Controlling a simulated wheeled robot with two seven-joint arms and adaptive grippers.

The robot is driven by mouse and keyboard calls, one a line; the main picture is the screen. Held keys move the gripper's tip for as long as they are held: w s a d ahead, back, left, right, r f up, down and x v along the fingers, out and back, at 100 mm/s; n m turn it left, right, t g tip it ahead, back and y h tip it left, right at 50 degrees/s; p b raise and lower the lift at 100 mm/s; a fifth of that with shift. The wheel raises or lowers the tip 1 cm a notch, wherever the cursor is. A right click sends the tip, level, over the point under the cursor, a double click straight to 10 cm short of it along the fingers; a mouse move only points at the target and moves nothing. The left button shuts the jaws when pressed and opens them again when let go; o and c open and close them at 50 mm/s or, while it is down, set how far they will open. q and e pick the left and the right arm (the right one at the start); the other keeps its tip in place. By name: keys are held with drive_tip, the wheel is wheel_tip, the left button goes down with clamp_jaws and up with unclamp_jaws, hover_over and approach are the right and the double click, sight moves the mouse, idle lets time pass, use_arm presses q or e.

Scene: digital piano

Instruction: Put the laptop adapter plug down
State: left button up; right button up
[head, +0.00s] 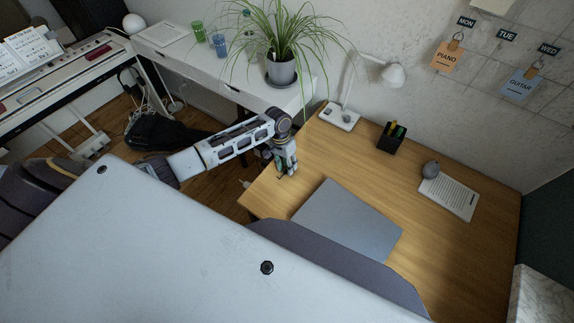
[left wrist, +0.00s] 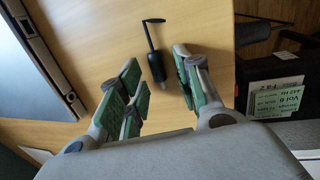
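The laptop adapter plug (left wrist: 157,66) is a small black cylinder with a lighter tip and a thin dark piece at its far end. In the left wrist view it is on or just above the wooden table, near its edge; I cannot tell if it touches. My left gripper (left wrist: 160,86) is open, with green-padded fingers on either side of the plug and visible gaps. In the head view the left gripper (head: 286,166) points down at the table's left corner and hides most of the plug. My right gripper is not in view.
A closed grey laptop (head: 348,222) lies on the wooden table (head: 440,235) beside the gripper. A lamp (head: 340,116), a black pen holder (head: 391,138) and a paper sheet (head: 450,194) stand farther back. A white cabinet with a potted plant (head: 281,72) is behind my arm.

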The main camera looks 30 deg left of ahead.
use_arm(q)
wheel_tip(320, 180, up, 13)
drive_tip(key=a, duration=0.2)
drive_tip(key=shift+w+f, duration=0.2)
drive_tip(key=shift+w, duration=0.2)
drive_tip(key=shift+s, duration=0.1)
idle(0.8)
